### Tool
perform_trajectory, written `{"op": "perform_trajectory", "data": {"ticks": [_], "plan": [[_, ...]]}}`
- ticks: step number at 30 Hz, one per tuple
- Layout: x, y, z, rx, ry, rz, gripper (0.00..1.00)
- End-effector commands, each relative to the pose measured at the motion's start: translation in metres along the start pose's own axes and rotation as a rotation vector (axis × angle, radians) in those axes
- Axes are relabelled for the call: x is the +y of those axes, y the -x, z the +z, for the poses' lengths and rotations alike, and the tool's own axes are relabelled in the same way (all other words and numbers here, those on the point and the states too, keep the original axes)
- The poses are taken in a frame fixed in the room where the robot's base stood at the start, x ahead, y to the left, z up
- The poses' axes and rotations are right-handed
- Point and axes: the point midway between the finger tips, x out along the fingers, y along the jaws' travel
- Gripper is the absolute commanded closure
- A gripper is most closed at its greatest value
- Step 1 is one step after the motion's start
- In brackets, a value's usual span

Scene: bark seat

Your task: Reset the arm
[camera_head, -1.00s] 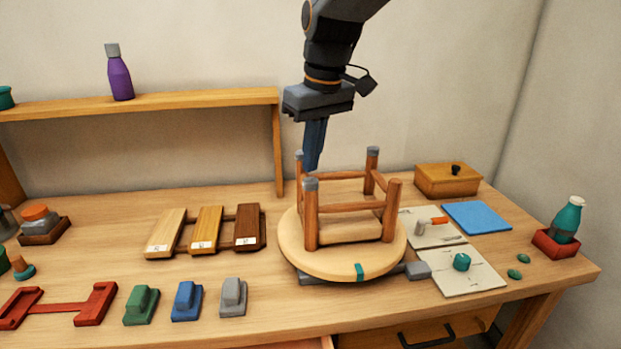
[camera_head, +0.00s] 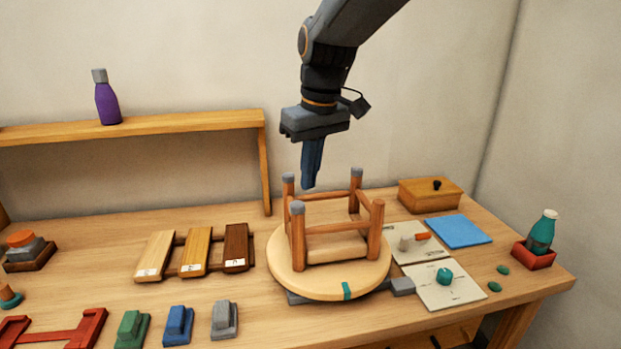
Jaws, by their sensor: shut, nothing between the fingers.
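My gripper (camera_head: 311,183) hangs from above, pointing down, with its blue fingers shut and nothing between them. In the picture its tips are just above the upturned wooden stool (camera_head: 334,225), between the left and right back legs. The stool lies seat-side down with grey-capped legs pointing up, on a round wooden turntable (camera_head: 345,282) with a teal mark at its front. The fingers look apart from the stool, though the exact depth is hard to tell.
A shelf (camera_head: 150,128) bears a purple bottle (camera_head: 107,102) at the back left. Three wood samples (camera_head: 195,252) lie left of the turntable.

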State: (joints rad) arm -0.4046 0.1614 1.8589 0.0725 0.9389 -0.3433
Motion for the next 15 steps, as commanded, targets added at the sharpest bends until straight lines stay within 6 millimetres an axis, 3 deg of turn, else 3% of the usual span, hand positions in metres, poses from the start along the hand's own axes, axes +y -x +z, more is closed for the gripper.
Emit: {"op": "perform_trajectory", "data": {"ticks": [3,7,12,15], "plan": [[0.034,-0.033,0.054,-0.021,-0.139,0.024,1.00],[0.064,-0.072,0.130,-0.039,-0.325,0.055,1.00],[0.078,-0.111,0.225,-0.055,-0.537,0.088,1.00],[0.076,-0.125,0.265,-0.060,-0.625,0.101,1.00]]}}
